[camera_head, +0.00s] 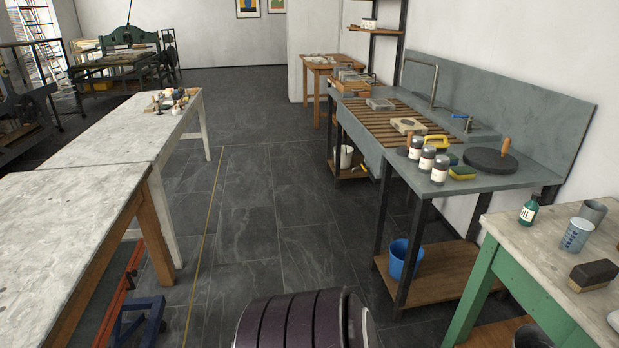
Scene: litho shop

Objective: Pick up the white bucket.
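The white bucket (345,157) stands on a low wooden shelf under the grey sink bench, at the middle right of the head view. It looks upright. It is small and far off, and the bench frame partly hides its surroundings. Neither of my grippers shows in the view.
The dark tiled floor (275,210) is open between the long table (95,190) on the left and the sink bench (440,165). A blue bucket (404,258) stands on the nearer low shelf. A green-legged table (535,245) is at the right front.

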